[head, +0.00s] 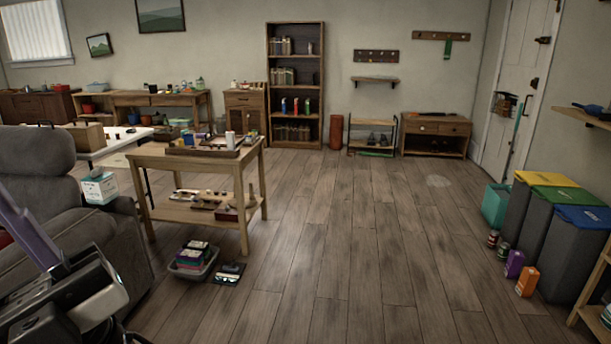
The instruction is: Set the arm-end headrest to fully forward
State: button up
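A grey upholstered seat (75,238) stands at the left edge of the head view, cut off by the frame. Its raised upper cushion, which looks like a headrest (38,158), shows at the left edge. I cannot tell its exact tilt, or whether there are other headrests outside the picture. Parts of my own arm cover the seat's lower front at the bottom left. No gripper fingertips can be made out.
A white and teal box (99,188) sits on the seat's armrest. A wooden two-level table (160,160) stands beyond it, with a grey bin (194,262) on the floor. Lidded bins (570,250) line the right side. The middle floor is clear.

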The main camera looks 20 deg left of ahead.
aim_at(42, 150)
jog(key=i+u, duration=0.35)
jog(key=i, duration=0.2)
jog(key=i+u, duration=0.35)
jog(key=i, duration=0.15)
jog(key=i+j+u, duration=0.1)
jog(key=i+u, duration=0.2)
jog(key=i, duration=0.2)
jog(key=i+u, duration=0.35)
jog(key=i, duration=0.2)
jog(key=i+j+z, duration=0.15)
jog(key=i+j, duration=0.55)
jog(key=i, duration=0.15)
jog(key=i+j+z, duration=0.1)
jog(key=j, duration=0.2)
jog(key=i+j, duration=0.2)
jog(key=i+j+z, duration=0.15)
jog(key=j, duration=0.25)
